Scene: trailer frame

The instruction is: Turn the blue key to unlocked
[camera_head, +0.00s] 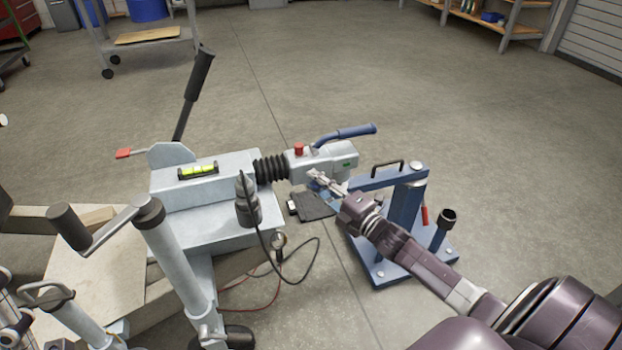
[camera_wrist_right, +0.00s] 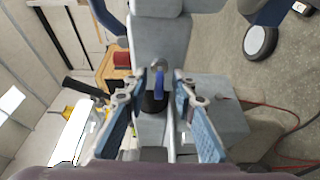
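In the right wrist view the blue key (camera_wrist_right: 160,82) stands upright in a dark round lock (camera_wrist_right: 154,103) on the grey coupling. My right gripper (camera_wrist_right: 160,90) has its fingers apart, one on each side of the key. I see a gap beside the key and cannot make out contact. In the head view my right gripper (camera_head: 322,182) is at the near side of the grey coupling head (camera_head: 332,160), and the key itself is hidden there.
A blue stand (camera_head: 405,205) with a bolted base is just right of the coupling. A blue handle (camera_head: 345,132) rises over the coupling head. A black lever (camera_head: 192,95) and a black cable (camera_head: 270,250) are to the left. Open floor (camera_head: 500,150) lies beyond.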

